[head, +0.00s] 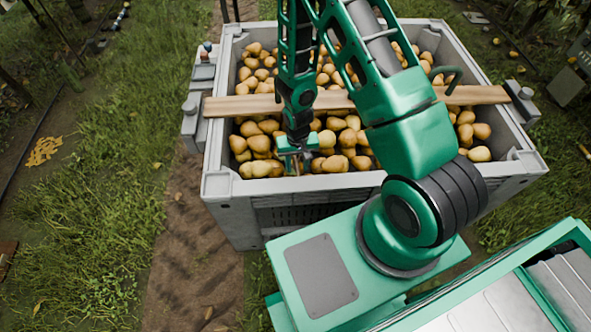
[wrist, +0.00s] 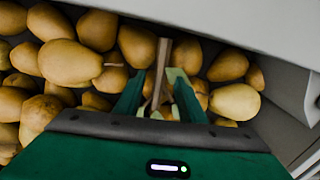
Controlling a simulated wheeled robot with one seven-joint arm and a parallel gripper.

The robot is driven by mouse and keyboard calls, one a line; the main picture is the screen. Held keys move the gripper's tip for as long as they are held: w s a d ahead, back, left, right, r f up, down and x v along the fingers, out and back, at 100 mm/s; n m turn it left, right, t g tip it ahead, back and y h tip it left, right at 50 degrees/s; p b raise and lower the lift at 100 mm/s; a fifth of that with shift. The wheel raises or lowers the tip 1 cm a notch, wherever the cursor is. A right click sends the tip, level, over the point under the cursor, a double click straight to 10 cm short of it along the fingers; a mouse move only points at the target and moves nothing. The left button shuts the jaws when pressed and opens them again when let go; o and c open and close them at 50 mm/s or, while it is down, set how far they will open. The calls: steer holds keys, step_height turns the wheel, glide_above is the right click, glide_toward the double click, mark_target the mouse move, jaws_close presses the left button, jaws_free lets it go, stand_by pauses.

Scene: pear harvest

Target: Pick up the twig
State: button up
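The twig (wrist: 163,62) is thin and brown, lying among the pears near the bin's inner wall in the wrist view. It runs lengthwise between the fingers of my gripper (wrist: 160,88). The fingers stand apart on either side of it, with gaps visible, so the gripper looks open. In the head view my gripper (head: 297,162) points down into the front of the bin, low over the pears. The twig is too small to make out clearly there.
The grey bin (head: 225,186) is full of yellow pears (head: 345,138). A wooden plank (head: 240,105) lies across its rims, behind my gripper. The bin's front wall is close to my gripper. Grass and a dirt path lie to the left.

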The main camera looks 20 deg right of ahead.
steer(key=shift+f, duration=0.4)
jaws_close()
steer(key=shift+r, duration=0.1)
